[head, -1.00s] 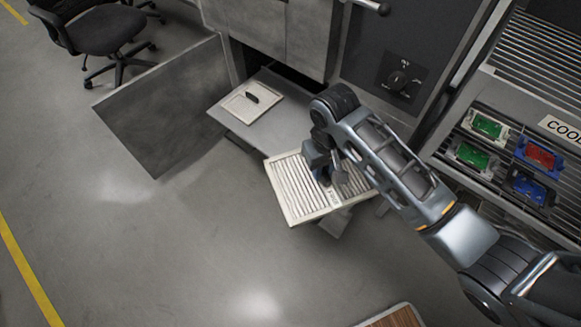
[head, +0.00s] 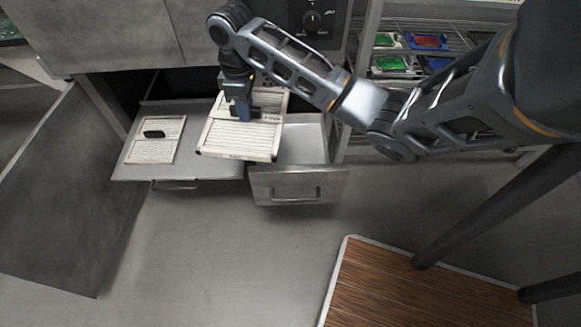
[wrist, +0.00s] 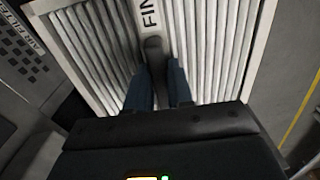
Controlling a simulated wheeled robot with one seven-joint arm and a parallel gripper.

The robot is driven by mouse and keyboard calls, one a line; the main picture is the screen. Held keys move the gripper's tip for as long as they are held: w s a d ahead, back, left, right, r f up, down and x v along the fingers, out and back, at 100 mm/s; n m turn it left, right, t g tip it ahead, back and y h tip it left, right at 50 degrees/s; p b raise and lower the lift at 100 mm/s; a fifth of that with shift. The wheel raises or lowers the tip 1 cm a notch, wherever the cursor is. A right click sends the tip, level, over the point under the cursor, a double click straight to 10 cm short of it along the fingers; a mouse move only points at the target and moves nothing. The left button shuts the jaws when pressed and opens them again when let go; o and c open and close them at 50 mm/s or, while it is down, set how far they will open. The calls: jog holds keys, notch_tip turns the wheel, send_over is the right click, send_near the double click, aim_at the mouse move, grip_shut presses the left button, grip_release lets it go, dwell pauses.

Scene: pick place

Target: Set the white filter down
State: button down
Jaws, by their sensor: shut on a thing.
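The white filter (head: 232,138) is a flat framed panel with pleated slats. In the head view it is over the right part of the pulled-out grey tray and the left edge of the open drawer. My gripper (head: 240,108) is above its middle, shut on its dark handle. In the wrist view the fingers (wrist: 158,92) close around the handle on the filter's (wrist: 88,50) central strip, which bears lettering. I cannot tell whether the filter touches the tray.
The grey tray (head: 200,172) bears a smaller pale panel (head: 155,140) with a black handle at its left. An open metal drawer (head: 300,186) is at right. An open door panel (head: 62,190) stands left. A wood-topped surface (head: 400,290) is at lower right.

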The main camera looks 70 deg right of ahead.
jog(key=s+d+f+n+b, duration=0.2)
jog(key=s+d+b, duration=0.5)
jog(key=d, duration=0.5)
jog(key=b, duration=0.8)
send_near(296, 150)
jog(key=a+f, duration=0.1)
jog(key=a, duration=0.1)
jog(key=a+f, duration=0.1)
jog(key=f, duration=0.1)
jog(key=a+f, duration=0.1)
jog(key=a, duration=0.1)
jog(key=shift+s+a+f, duration=0.35)
jog(key=shift+s, duration=0.05)
jog(key=shift+f, duration=0.15)
jog(key=c, duration=1)
grip_release()
